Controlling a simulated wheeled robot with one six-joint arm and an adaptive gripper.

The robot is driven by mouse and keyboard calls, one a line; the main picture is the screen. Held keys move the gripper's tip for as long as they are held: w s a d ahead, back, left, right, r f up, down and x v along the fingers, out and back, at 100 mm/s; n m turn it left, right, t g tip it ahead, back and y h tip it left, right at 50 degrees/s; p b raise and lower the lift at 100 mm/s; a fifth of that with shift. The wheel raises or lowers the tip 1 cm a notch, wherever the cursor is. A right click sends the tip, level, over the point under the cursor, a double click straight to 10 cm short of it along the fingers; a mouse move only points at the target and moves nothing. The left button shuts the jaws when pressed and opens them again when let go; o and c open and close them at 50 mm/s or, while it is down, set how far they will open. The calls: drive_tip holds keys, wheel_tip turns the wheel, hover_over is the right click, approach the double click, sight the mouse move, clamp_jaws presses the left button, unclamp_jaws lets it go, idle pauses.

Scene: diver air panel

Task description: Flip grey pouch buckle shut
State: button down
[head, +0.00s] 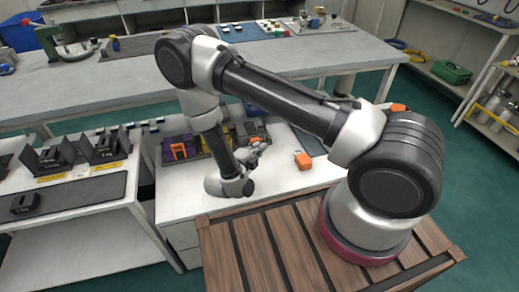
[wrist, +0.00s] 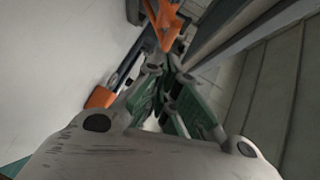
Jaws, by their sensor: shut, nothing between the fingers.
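In the head view a row of pouches stands on the white bench: a purple pouch (head: 176,149) with an orange buckle (head: 180,151), and darker ones to its right. The grey pouch (head: 250,130) appears to be the one at the right end, partly hidden behind my arm and gripper. My gripper (head: 258,147) is shut and empty just in front of it. In the wrist view an orange buckle part (wrist: 165,22) lies just beyond the tips of my shut gripper (wrist: 172,78). Contact between them, and the buckle's exact position, cannot be told.
Dark holders (head: 105,146) stand on the left bench. A long grey table (head: 300,55) with trays runs behind. The bench right of my gripper has free room.

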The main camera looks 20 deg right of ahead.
drive_tip(key=shift+w+f, duration=0.2)
drive_tip(key=shift+w, duration=0.45)
drive_tip(key=shift+r, duration=0.1)
drive_tip(key=shift+w+r, duration=0.2)
drive_tip(key=shift+w+r+n+g+y, duration=0.25)
drive_tip(key=shift+n+g+y, duration=0.05)
drive_tip(key=shift+n+g, duration=0.1)
drive_tip(key=w+r+n+g, duration=0.1)
drive_tip(key=w, duration=0.1)
drive_tip(key=w+r+n+g+y, duration=0.1)
drive_tip(key=g, duration=0.1)
drive_tip(key=shift+w+r, duration=0.35)
drive_tip(key=shift+w+r+n+g, duration=0.2)
drive_tip(key=shift+w+n+g, duration=0.35)
drive_tip(key=shift+w, duration=0.2)
drive_tip(key=shift+d, duration=0.1)
drive_tip(key=shift+r, duration=0.1)
